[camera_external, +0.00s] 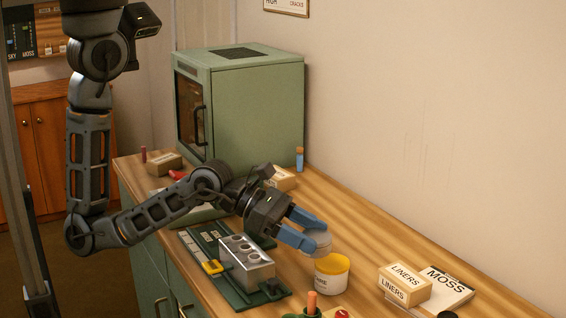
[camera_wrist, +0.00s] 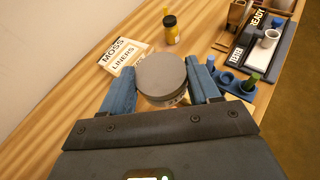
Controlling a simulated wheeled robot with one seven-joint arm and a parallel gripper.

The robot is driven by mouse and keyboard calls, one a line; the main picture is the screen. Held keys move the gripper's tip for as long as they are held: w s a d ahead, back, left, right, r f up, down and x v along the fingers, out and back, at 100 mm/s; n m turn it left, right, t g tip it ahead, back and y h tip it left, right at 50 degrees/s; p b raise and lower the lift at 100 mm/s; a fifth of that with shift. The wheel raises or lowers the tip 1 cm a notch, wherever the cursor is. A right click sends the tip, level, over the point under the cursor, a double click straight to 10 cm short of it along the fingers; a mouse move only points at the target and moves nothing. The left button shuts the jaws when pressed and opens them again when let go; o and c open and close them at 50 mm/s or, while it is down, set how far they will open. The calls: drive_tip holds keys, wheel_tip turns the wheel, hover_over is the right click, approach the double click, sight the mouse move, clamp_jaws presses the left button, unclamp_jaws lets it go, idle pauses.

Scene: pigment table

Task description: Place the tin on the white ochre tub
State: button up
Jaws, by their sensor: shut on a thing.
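My gripper (camera_external: 306,230) has its blue fingers closed around a round grey tin (camera_external: 321,240). In the wrist view the tin (camera_wrist: 161,74) sits flat-topped between the two fingertips (camera_wrist: 165,88). The white ochre tub (camera_external: 331,282), white with a yellow band at its top, stands upright on the bench just below the tin. The tin is over the tub's top in the external view; whether they touch I cannot tell. In the wrist view the tin hides most or all of the tub.
A liners box (camera_external: 404,287) and a moss booklet (camera_external: 447,284) lie right of the tub. A metal block with round holes (camera_external: 246,262) stands left of it on a green base. A yellow bottle (camera_wrist: 171,32) and a tester tray (camera_wrist: 243,50) show in the wrist view.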

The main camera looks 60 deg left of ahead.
drive_tip(key=shift+w+a+r+n+y, duration=0.15)
drive_tip(key=shift+a+r+n+y, duration=0.2)
drive_tip(key=shift+a, duration=0.35)
drive_tip(key=shift+w+a+f, duration=0.1)
drive_tip(key=shift+w+a, duration=0.1)
drive_tip(key=shift+a, duration=0.05)
drive_tip(key=b, duration=0.3)
hover_over(325, 261)
drive_tip(key=shift+t, duration=0.3)
drive_tip(key=shift+d+f, duration=0.1)
drive_tip(key=shift+f, duration=5.2)
drive_tip(key=shift+f, duration=0.1)
drive_tip(key=o, duration=1.1)
